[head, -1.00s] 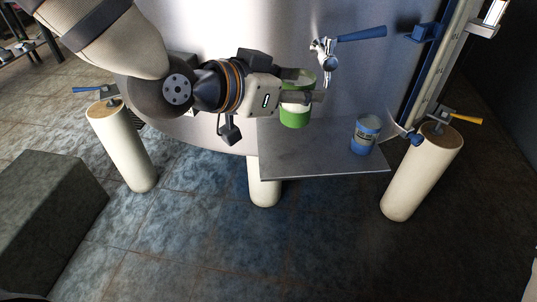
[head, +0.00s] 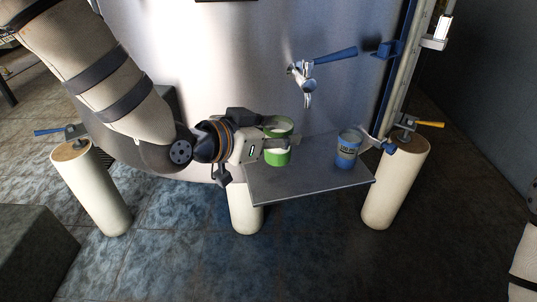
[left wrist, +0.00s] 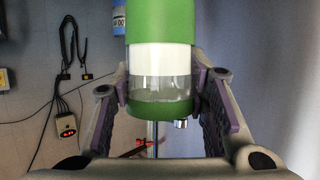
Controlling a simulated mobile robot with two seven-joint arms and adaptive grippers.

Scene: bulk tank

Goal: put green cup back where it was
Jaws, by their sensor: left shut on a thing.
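The green cup (head: 277,158) has a pale band around its middle. My left gripper (head: 284,141) is shut on it, with one finger on each side at the band. In the head view the cup is over the left part of the grey shelf (head: 300,187); I cannot tell whether its base touches the shelf. In the left wrist view the cup (left wrist: 160,20) fills the centre between the two fingers (left wrist: 160,88). The blue cup (head: 347,150) stands upright on the right part of the shelf. My right gripper is out of view.
A steel tap (head: 305,82) with a blue lever sticks out from the tank (head: 225,60) above the shelf. Pale tank legs (head: 92,190) stand at both sides and under the shelf. A dark block (head: 30,255) lies at lower left. Shelf space between the cups is clear.

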